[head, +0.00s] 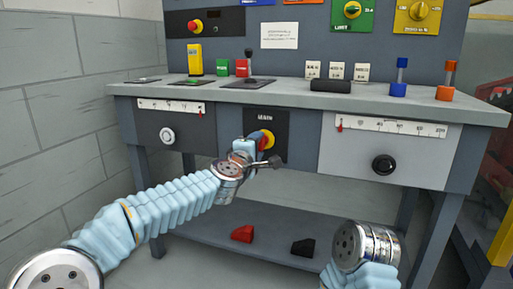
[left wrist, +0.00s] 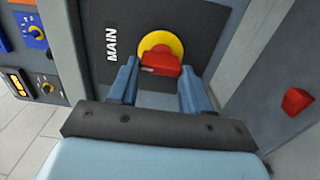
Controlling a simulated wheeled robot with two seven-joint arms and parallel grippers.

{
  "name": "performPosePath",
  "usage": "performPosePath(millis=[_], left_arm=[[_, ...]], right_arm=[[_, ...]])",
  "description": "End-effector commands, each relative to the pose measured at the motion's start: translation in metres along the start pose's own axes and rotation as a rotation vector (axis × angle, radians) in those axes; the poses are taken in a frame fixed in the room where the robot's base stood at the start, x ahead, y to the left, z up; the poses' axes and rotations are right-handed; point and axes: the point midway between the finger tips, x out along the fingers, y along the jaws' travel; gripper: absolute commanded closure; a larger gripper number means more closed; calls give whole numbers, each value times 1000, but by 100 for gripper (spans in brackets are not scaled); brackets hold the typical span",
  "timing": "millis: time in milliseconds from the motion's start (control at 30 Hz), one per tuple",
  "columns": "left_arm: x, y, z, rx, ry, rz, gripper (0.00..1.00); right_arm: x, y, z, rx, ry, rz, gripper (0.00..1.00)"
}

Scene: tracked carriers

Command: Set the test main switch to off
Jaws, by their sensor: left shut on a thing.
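The main switch is a red handle (head: 268,141) on a yellow round base on a dark plate (head: 281,122) marked MAIN, at the front of the bench. In the left wrist view the red handle (left wrist: 161,66) lies across the yellow disc (left wrist: 160,45); relative to the sideways MAIN lettering it stands roughly upright. My left gripper (head: 256,145) is at the switch and partly hides it. In the left wrist view its two fingers (left wrist: 160,82) are on either side of the handle, shut on it. The right gripper is not visible; only my right arm shows.
The grey bench top (head: 225,97) carries a yellow block (head: 195,60), a black-knobbed lever (head: 248,65) and blue (head: 399,85) and orange (head: 446,92) posts. Drawers with scales flank the switch. Red (head: 242,233) and black (head: 303,247) wedges lie on the lower shelf.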

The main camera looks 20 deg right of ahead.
Motion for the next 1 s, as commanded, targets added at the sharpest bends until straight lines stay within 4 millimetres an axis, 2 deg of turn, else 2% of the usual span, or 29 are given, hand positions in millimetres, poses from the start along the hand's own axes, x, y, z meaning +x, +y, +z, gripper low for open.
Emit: performPosePath(millis=[333, 367, 500, 533, 833, 1000], left_arm=[[0, -2, 0, -2, 0, -4, 82], [0, -2, 0, -2, 0, -4, 50], [0, -2, 0, -1, 0, -3, 28], [0, -2, 0, -1, 0, -3, 26], [-2, -1, 0, -1, 0, -1, 26], [-22, -2, -2, 0, 1, 0, 26]], right_arm=[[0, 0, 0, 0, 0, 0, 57], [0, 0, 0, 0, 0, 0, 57], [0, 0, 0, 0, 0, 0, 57], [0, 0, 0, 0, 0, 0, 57], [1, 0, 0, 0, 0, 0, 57], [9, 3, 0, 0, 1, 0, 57]])
